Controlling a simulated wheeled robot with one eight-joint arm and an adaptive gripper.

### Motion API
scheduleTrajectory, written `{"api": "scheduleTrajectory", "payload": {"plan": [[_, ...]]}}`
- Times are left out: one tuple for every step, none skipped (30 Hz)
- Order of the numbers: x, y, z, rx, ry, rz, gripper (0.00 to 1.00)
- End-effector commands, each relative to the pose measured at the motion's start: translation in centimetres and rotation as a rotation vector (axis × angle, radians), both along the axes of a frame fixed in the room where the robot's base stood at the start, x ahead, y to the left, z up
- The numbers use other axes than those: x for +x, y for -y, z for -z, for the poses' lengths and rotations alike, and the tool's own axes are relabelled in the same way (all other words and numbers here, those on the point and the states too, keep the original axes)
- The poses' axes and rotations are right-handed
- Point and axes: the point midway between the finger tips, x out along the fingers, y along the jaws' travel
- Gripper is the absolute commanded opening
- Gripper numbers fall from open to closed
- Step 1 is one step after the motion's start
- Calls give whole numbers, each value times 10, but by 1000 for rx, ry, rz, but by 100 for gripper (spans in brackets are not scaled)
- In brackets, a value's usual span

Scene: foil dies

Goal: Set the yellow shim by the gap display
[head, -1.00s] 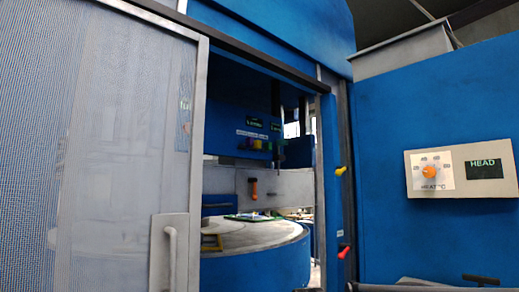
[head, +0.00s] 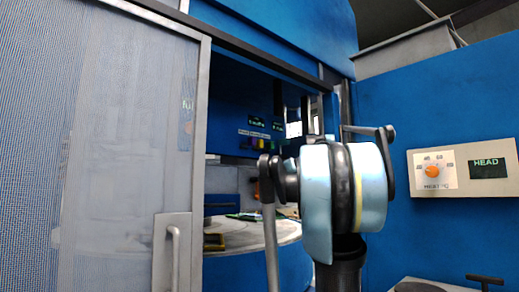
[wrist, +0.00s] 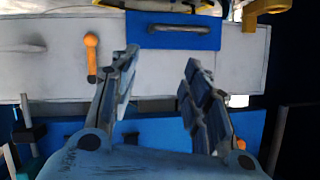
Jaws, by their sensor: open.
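My gripper (wrist: 160,105) is open and empty in the wrist view, its fingers spread in front of a grey panel. In the head view my arm stands before the right side of the machine opening, and the gripper itself cannot be made out. Two small dark displays with green text, a left one (head: 256,121) and a right one (head: 278,126), sit on the blue back wall inside. Their text is too small to read, so I cannot tell which shows the gap. A small yellow piece (head: 262,144) is among coloured pieces below them; I cannot tell whether it is the shim.
A round table (head: 262,238) inside the opening carries a dark yellow-edged item (head: 213,243). A mesh sliding door (head: 100,150) covers the left. An orange handle (wrist: 91,52) and blue plate (wrist: 150,35) lie beyond my fingers.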

Motion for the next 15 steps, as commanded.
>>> {"api": "scheduleTrajectory", "payload": {"plan": [[17, 11, -33, 18, 62, 12, 43], [26, 17, -52, 28, 103, 18, 43], [37, 25, -77, 40, 155, 27, 43], [45, 32, -94, 47, 193, 37, 43], [52, 38, -110, 53, 228, 45, 43], [60, 46, -130, 62, 271, 58, 43], [65, 52, -143, 66, 301, 67, 43], [70, 58, -155, 69, 328, 77, 43], [75, 64, -168, 74, 359, 88, 43], [78, 68, -176, 74, 378, 94, 43], [80, 72, -184, 77, 394, 101, 43], [83, 76, -191, 78, 412, 108, 43], [84, 78, -195, 79, 421, 112, 43], [86, 79, -198, 78, 429, 115, 43], [87, 80, -201, 79, 436, 118, 43]]}}
